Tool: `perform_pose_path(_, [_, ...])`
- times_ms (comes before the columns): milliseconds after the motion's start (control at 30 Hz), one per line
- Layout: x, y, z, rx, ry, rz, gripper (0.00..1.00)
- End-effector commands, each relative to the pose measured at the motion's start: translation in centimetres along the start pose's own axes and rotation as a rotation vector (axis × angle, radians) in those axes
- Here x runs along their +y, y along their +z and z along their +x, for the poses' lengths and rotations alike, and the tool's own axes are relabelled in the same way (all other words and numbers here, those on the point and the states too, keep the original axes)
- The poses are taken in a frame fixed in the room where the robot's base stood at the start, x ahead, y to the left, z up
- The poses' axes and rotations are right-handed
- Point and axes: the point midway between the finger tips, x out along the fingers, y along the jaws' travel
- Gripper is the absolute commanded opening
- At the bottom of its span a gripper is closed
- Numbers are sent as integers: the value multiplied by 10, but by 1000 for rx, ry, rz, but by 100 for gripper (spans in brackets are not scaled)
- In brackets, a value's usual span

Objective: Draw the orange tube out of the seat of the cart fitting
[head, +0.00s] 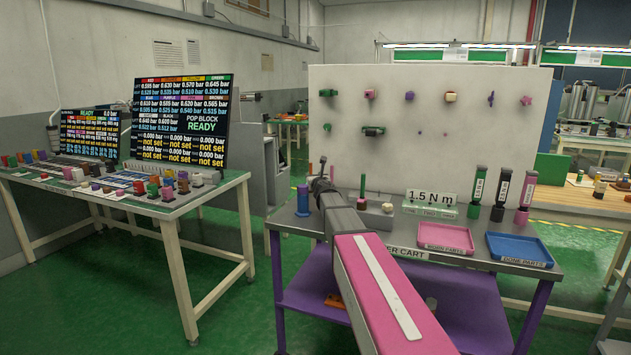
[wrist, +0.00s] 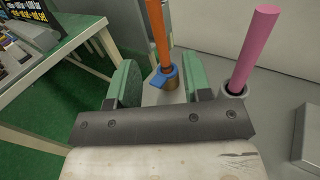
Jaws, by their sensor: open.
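The orange tube (wrist: 159,35) stands upright in the wrist view, its lower end in a fitting (wrist: 172,83) with a blue collar (wrist: 163,75) and a brownish body. The tube's top is cut off by the picture edge. My gripper (wrist: 162,82) is open, one green finger on each side of the fitting, a little short of it; I see no contact. In the head view my gripper (head: 322,188) is over the left part of the grey cart top (head: 300,222). I cannot make out the orange tube there; my arm likely hides it.
A pink tube (wrist: 253,45) stands in another fitting (wrist: 233,95) just right of my gripper. A white board (head: 430,140) rises behind the cart. A pink tray (head: 446,238) and a blue tray (head: 519,250) lie at the cart's right. A bench (head: 120,200) stands left.

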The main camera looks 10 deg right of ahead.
Motion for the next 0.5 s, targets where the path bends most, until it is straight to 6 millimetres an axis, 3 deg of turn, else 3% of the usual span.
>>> perform_pose_path(33, [0, 0, 13, 0, 0, 0, 45])
perform_pose_path(300, [0, 0, 58, 0, 0, 0, 45])
perform_pose_path(500, [0, 0, 74, 0, 0, 0, 45])
